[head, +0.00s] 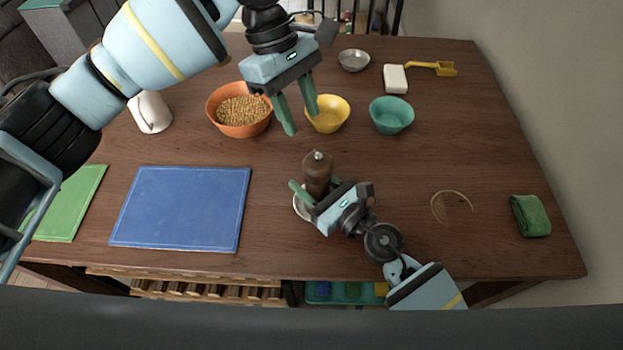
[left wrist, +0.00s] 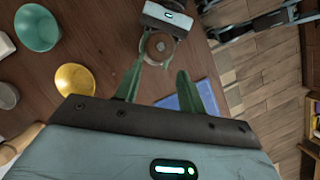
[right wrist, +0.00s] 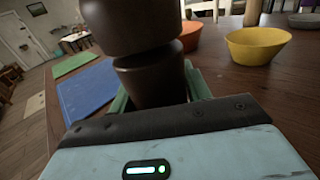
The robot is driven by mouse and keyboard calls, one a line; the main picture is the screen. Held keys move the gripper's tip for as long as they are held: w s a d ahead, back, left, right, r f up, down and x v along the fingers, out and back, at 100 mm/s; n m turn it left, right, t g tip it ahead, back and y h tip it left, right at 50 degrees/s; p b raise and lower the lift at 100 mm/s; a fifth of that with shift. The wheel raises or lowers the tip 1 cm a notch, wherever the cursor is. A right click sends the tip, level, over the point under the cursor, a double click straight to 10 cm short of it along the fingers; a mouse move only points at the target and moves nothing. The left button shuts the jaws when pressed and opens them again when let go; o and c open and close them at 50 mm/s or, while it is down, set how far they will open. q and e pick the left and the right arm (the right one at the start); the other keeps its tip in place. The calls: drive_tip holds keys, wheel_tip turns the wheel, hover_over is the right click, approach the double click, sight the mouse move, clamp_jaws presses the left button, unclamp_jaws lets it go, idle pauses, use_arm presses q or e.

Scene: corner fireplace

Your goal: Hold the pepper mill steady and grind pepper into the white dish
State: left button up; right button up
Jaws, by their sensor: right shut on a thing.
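The dark brown pepper mill (head: 318,172) is upright, with a small metal knob on top. My right gripper (head: 312,192) is shut on its body; the right wrist view shows the mill (right wrist: 140,40) between the fingers. The white dish (head: 299,206) is mostly hidden under the mill and right gripper; I cannot tell the gap between mill and dish. My left gripper (head: 300,121) is open and empty, raised behind the mill. In the left wrist view the mill's top (left wrist: 158,47) lies beyond the open fingers.
An orange bowl of grain (head: 226,127), yellow bowl (head: 336,122) and teal bowl (head: 391,116) stand behind. A blue board (head: 180,208) lies left. A green cloth (head: 530,215) and a thin ring-shaped item (head: 452,207) lie right. A white jug (head: 150,112) stands back left.

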sight(318, 160)
use_arm(q)
drive_tip(key=shift+o, duration=1.1)
drive_tip(key=shift+s+d+r, duration=0.15)
drive_tip(key=shift+s+d, duration=0.1)
drive_tip(key=shift+d, duration=0.05)
drive_tip(key=o, duration=0.4)
drive_tip(key=s+d+r+t+y, duration=0.1)
drive_tip(key=s+d+m+t+y, duration=0.1)
drive_tip(key=y, duration=0.1)
drive_tip(key=shift+d+r, duration=0.35)
drive_tip(key=shift+d, duration=0.05)
wheel_tip(318, 160, down, 12)
drive_tip(key=c, duration=1)
